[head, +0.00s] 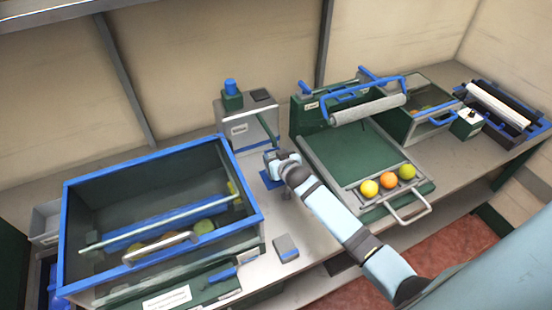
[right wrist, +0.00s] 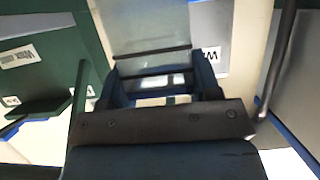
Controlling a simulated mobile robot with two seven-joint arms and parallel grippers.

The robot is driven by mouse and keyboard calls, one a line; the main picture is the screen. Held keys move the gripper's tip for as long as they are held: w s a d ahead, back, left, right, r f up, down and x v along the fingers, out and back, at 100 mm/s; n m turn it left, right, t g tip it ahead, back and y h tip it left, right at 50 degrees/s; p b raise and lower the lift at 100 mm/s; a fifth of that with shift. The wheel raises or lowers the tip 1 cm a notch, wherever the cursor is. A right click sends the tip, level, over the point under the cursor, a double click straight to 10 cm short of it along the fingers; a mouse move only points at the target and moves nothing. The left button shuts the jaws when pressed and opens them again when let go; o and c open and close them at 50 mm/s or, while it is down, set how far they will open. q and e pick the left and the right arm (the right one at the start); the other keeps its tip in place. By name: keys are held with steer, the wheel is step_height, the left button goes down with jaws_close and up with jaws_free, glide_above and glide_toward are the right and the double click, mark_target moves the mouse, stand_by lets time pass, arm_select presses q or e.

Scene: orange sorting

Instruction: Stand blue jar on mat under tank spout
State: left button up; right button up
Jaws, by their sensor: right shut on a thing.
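The tank (head: 245,128) is a grey box with a pale front panel at the back middle of the bench; its spout is hard to make out. My right gripper (head: 276,163) is in front of the tank, low over the bench. In the right wrist view its dark fingers (right wrist: 160,88) are shut around a pale, glassy piece, which I take for the blue jar; the jar is mostly hidden in the head view. A blue patch (head: 268,181), which looks like the mat, shows just below the gripper. Whether the jar touches it I cannot tell. My left gripper is out of view.
A large blue-rimmed bin (head: 66,235) stands at the left. A green tray (head: 352,150) with a roller (head: 368,108) and several citrus fruits (head: 388,181) is at the right. A small grey-blue block (head: 286,246) lies on the bench front.

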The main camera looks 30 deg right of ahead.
steer(key=shift+f, duration=0.5)
steer(key=o, duration=1.1)
steer(key=shift+f, duration=0.15)
steer(key=shift+r, duration=0.2)
steer(key=d+v, duration=0.1)
steer(key=v, duration=1.1)
steer(key=s+a+f+n+y, duration=0.1)
steer(key=s+a+f, duration=0.2)
steer(key=s, duration=0.4)
steer(key=s+a+f+n+g+y, duration=0.1)
steer(key=s+a+f, duration=0.1)
steer(key=s+a, duration=0.3)
steer(key=s+a+f+n+g+y, duration=0.1)
steer(key=s+a+f+y, duration=0.1)
steer(key=s, duration=0.8)
steer(key=shift+a+f+n+b, duration=0.2)
steer(key=shift+a+f, duration=0.2)
steer(key=shift+a, duration=0.15)
steer(key=shift+a+f+n+b, duration=0.1)
steer(key=shift+a+f+b, duration=0.1)
steer(key=shift+a+f, duration=0.3)
